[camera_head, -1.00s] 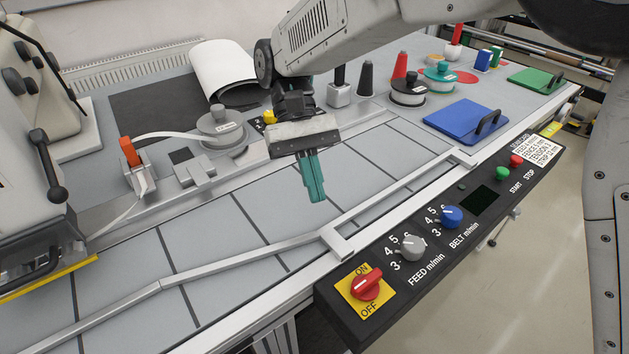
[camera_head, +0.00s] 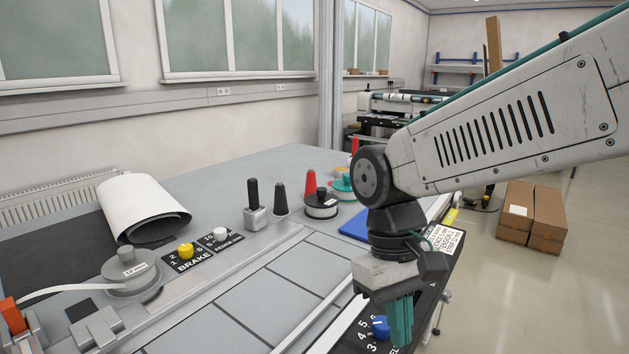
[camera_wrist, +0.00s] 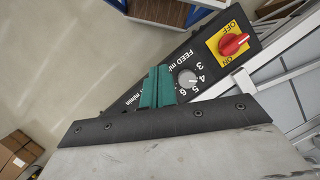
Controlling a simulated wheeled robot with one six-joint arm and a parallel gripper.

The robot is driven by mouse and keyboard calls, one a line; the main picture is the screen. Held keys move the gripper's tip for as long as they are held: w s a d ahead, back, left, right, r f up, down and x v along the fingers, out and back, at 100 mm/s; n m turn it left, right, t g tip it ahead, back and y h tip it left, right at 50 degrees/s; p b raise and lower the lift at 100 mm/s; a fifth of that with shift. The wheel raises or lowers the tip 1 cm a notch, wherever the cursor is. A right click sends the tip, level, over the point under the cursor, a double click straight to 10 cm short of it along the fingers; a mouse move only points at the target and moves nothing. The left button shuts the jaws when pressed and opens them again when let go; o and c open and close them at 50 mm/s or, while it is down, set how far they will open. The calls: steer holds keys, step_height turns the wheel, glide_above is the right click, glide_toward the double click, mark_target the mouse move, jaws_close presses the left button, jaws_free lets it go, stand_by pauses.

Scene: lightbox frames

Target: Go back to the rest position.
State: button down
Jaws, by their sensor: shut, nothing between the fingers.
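My gripper (camera_head: 399,322) is at the right in the head view, its green fingers pointing down over the control panel (camera_head: 433,281) at the table's front edge. The fingers are shut and empty. In the wrist view my gripper (camera_wrist: 157,88) shows as two green fingers close together, in front of the panel with the grey feed knob (camera_wrist: 187,78) and the red on/off switch (camera_wrist: 233,43). The blue belt knob (camera_head: 380,327) shows just left of the fingers in the head view. I cannot tell the height of the fingertips above the panel.
On the table (camera_head: 240,292) stand a tape reel (camera_head: 130,272), a white roll (camera_head: 142,208), a yellow knob (camera_head: 185,250), a black-handled block (camera_head: 254,213) and cones. A blue plate (camera_head: 356,226) is partly behind my arm. Cardboard boxes (camera_head: 531,216) stand on the floor at right.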

steer(key=s+d+r+m+t, duration=0.1)
steer(key=s+d+m+t, duration=0.1)
steer(key=s+d, duration=0.2)
steer(key=s+d+r+m+t+y, duration=0.1)
steer(key=s+d+m+t, duration=0.1)
steer(key=d, duration=0.9)
steer(key=s+m, duration=0.1)
steer(key=s, duration=0.1)
steer(key=shift+s+r+t, duration=0.15)
steer(key=shift+s+t, duration=0.15)
steer(key=shift+s, duration=0.1)
